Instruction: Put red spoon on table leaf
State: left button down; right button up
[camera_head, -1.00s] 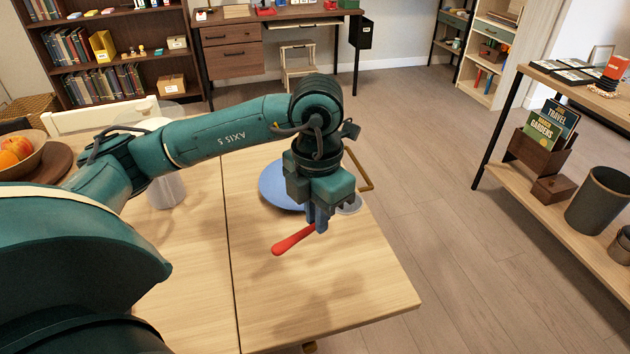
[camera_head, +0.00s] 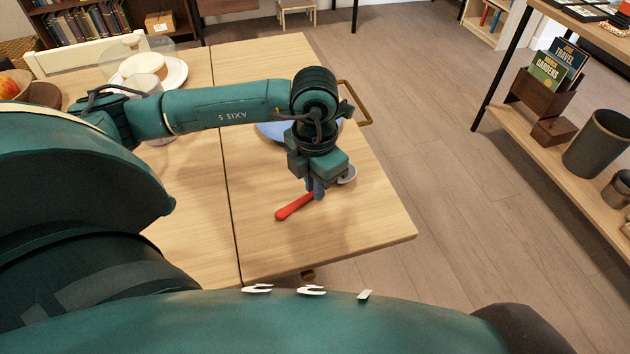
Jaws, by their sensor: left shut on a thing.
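The red spoon (camera_head: 293,207) is held by my left gripper (camera_head: 316,193), whose fingers are shut on its handle. The red handle end points to the lower left. A grey, round bowl shows to the right of the fingers. The table leaf (camera_head: 350,230) is the right-hand wooden section of the table, past a dark seam. The spoon is over the leaf, low and close to its surface; I cannot tell whether it touches. My right gripper is not in view.
A blue plate (camera_head: 270,132) sits on the leaf behind my left gripper, partly hidden by my arm. A brass-coloured bar (camera_head: 366,108) stands out at the leaf's far right edge. The leaf's front part is clear. A shelf unit (camera_head: 500,125) stands at the right.

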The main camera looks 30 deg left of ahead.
pick_arm(q)
jog(key=shift+f, duration=0.2)
jog(key=c, duration=1.5)
grip_release()
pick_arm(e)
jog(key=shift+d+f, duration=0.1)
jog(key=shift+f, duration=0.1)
pick_arm(q)
jog(key=shift+o, duration=0.2)
jog(key=shift+r, duration=0.15)
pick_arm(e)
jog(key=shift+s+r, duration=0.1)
pick_arm(q)
jog(key=shift+r, duration=0.35)
notch_tip(320, 180, up, 12)
jog(key=p, duration=0.1)
jog(key=shift+f, duration=0.25)
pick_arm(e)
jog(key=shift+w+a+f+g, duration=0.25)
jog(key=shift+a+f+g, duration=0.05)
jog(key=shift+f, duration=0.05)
